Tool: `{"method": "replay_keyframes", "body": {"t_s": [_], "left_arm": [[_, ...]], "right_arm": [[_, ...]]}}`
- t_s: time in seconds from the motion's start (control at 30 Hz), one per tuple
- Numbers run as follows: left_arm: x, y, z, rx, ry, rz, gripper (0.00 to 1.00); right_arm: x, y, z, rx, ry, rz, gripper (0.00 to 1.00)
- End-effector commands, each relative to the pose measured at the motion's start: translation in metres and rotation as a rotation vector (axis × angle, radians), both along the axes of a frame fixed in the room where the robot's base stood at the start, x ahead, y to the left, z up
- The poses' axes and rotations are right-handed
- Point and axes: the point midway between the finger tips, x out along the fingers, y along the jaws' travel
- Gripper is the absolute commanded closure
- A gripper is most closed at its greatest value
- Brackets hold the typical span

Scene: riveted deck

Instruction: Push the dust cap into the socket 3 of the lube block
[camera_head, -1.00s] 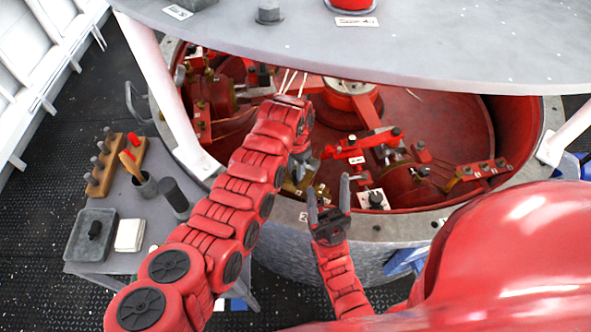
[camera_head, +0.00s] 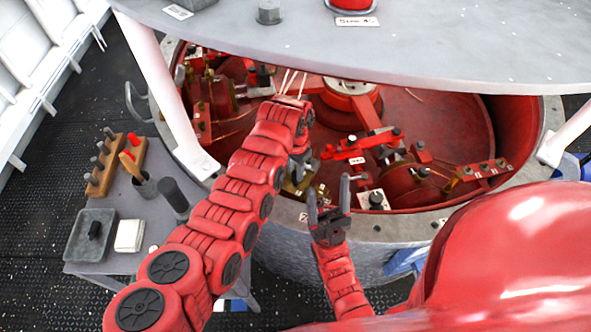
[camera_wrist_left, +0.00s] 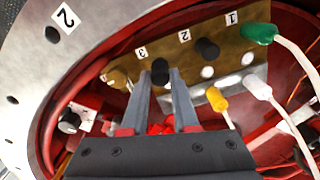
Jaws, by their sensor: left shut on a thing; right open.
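The brass lube block (camera_wrist_left: 164,46) shows in the left wrist view with number labels along its edge. My left gripper (camera_wrist_left: 160,84) is shut on the black dust cap (camera_wrist_left: 160,68). The cap lines up with the position beside label 3 (camera_wrist_left: 142,53); the socket is hidden behind it, and I cannot tell how deep the cap sits. Another black cap (camera_wrist_left: 207,47) is at position 2, and a green plug (camera_wrist_left: 258,34) is at position 1. In the head view my left arm largely hides the block (camera_head: 300,187). My right gripper (camera_head: 328,198) is open and empty.
Yellow (camera_wrist_left: 217,99) and white (camera_wrist_left: 257,86) plugs with cables sit beside the block. The red drum's grey rim (camera_head: 400,228) surrounds the machinery, with a grey plate (camera_head: 440,40) overhead. A side table (camera_head: 140,207) holds a tray (camera_head: 90,236) and pegs.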

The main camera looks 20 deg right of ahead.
Motion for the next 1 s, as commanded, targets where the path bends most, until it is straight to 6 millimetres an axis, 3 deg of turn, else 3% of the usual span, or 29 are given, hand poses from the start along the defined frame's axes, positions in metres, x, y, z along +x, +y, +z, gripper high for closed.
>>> {"method": "replay_keyframes", "body": {"t_s": [1.0], "left_arm": [[0.000,0.000,-0.021,0.000,0.000,0.000,1.00]], "right_arm": [[0.000,0.000,-0.015,0.000,0.000,0.000,0.36]]}}
